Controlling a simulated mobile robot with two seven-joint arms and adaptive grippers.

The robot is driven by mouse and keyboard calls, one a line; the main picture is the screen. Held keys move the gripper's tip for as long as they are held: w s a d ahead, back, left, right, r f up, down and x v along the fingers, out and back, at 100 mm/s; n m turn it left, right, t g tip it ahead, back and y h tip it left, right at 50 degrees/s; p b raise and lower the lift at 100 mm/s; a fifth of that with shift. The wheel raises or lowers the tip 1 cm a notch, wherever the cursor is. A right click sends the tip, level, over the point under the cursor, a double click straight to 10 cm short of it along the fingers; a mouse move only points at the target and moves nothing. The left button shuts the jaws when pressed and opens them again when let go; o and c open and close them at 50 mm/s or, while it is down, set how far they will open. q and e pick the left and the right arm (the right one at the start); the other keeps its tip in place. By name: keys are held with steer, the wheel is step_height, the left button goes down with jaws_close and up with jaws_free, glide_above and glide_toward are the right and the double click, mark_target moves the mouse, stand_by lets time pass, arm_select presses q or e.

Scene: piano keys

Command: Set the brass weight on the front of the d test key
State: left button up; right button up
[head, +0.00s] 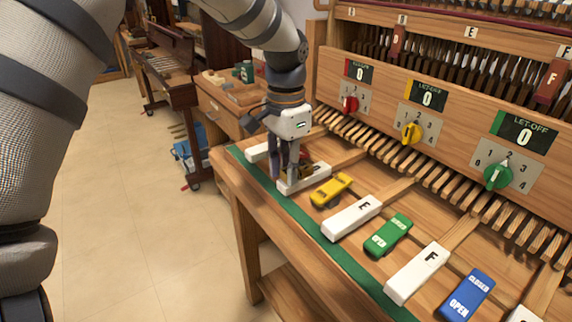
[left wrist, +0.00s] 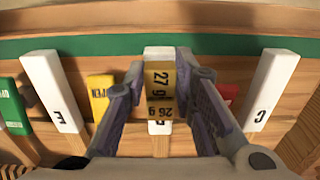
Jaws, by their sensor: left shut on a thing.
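The brass weight (left wrist: 158,82), marked 27 g and 26 g, is between the fingers of my left gripper (left wrist: 158,92), which is shut on it. In the head view my left gripper (head: 286,174) points down at the white d test key (head: 306,183). The key's front end (left wrist: 158,50) shows just beyond the weight in the left wrist view, so the weight is over the front part of the key. I cannot tell whether it touches the key. The fingers hide most of the weight in the head view. My right gripper is not in view.
The C key (left wrist: 271,90) is on the other side. A dial panel (head: 440,110) stands behind; green felt (head: 335,255) lines the front edge.

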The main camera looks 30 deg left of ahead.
arm_select(q)
steer(key=shift+f, duration=0.65)
steer(key=o, duration=1)
steer(key=shift+r, duration=0.15)
